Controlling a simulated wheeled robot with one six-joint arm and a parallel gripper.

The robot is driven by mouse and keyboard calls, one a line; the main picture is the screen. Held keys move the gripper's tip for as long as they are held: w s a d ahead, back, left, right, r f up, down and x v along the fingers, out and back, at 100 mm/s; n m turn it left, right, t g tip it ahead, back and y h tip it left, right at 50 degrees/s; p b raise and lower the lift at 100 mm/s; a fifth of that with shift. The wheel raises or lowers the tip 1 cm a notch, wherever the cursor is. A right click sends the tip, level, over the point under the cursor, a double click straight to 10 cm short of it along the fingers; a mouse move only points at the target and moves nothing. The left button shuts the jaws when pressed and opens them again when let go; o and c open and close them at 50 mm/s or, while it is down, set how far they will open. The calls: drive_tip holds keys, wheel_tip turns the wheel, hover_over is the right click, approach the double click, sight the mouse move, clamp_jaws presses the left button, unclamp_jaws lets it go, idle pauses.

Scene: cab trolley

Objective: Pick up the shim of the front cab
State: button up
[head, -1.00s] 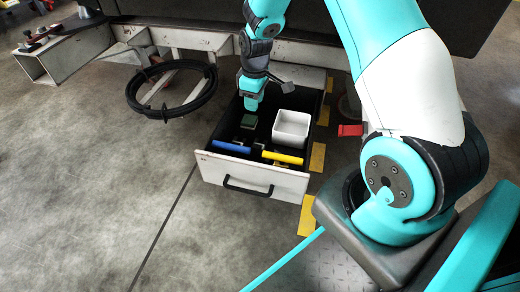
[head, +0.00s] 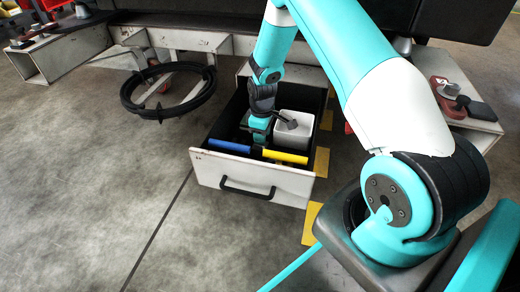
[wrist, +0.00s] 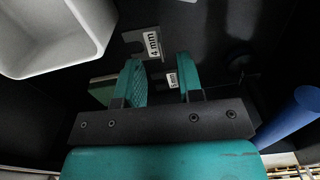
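Two shim plates with printed labels lie on the dark drawer floor in the wrist view. One shim (wrist: 141,38) reads "4 mm". A smaller shim (wrist: 172,78) has a label I cannot read surely and shows between my fingers. The frames do not show which belongs to the front cab. My gripper (wrist: 161,80) is open, with its two teal fingers apart and nothing visibly clamped. It points down inside the open drawer (head: 250,179) in the head view, where the arm hides the shims. I cannot tell whether the fingers touch the smaller shim.
A white bin (head: 293,128) stands in the drawer right of my gripper. A blue bar (head: 228,147) and a yellow bar (head: 284,156) lie near the drawer's front. A greenish block (wrist: 103,88) sits beside my left finger.

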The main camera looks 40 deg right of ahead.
drive_tip(key=f+b, duration=0.4)
drive_tip(key=f, duration=0.1)
drive_tip(key=shift+w+a, duration=0.1)
drive_tip(key=shift+w, duration=0.15)
clamp_jaws()
